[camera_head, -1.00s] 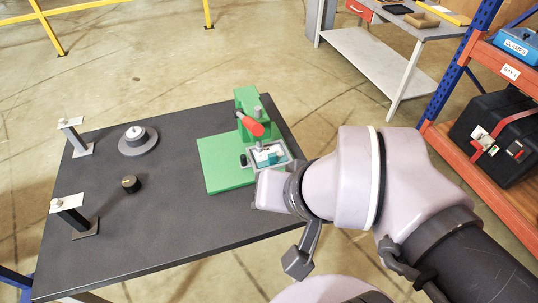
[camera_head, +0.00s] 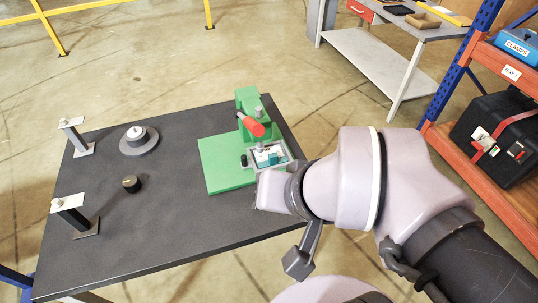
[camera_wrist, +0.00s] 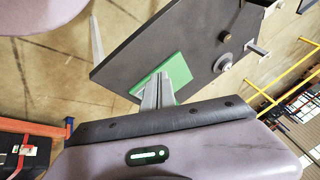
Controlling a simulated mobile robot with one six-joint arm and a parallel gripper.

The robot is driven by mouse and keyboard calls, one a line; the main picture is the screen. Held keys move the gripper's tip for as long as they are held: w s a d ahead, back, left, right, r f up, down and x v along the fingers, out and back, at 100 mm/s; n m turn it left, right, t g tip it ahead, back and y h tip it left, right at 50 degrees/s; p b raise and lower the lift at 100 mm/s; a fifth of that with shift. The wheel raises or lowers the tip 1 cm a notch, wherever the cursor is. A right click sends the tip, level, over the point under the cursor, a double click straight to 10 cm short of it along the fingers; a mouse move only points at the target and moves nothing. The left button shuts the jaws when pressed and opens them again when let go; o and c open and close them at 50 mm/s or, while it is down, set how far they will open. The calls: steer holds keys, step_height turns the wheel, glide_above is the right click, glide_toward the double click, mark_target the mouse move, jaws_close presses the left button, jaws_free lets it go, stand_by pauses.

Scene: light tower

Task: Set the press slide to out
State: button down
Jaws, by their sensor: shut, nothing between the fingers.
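The green press (camera_head: 248,115) with a red handle (camera_head: 251,123) stands on its green base (camera_head: 222,168) at the right side of the dark table. Its slide, a grey tray (camera_head: 285,151) with a white and teal piece in it, sits at the press's front, with a black knob (camera_head: 244,161) beside it. My gripper shows in the wrist view (camera_wrist: 158,92) with its fingers together and empty, over part of the green base (camera_wrist: 178,72). In the head view my wrist is close to the slide's near side, and my fingertips are hidden; I cannot tell whether they touch it.
The dark table (camera_head: 150,215) also bears a round dial (camera_head: 138,140), a small black knob (camera_head: 131,184) and two upright brackets (camera_head: 76,138) (camera_head: 72,215). An orange and blue shelf (camera_head: 480,170) with a black case (camera_head: 497,130) stands at the right. Open floor lies beyond the table.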

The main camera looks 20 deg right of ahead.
steer(key=c, duration=2.1)
jaws_free()
steer(key=o, duration=0.5)
steer(key=w+d+f+n+t+h+p, duration=0.1)
steer(key=w+d+f+h, duration=0.3)
steer(key=w+d, duration=0.6)
steer(key=shift+w+d+n+t, duration=0.3)
steer(key=shift+d, duration=0.35)
steer(key=w+d+f+n+t, duration=0.1)
steer(key=w+d+f+n, duration=0.1)
steer(key=w+d+f, duration=0.25)
steer(key=n+t+y, duration=0.4)
steer(key=n+y, duration=0.2)
steer(key=y, duration=0.2)
glide_toward(246, 160)
steer(key=b+x, duration=0.4)
steer(key=x, duration=0.7)
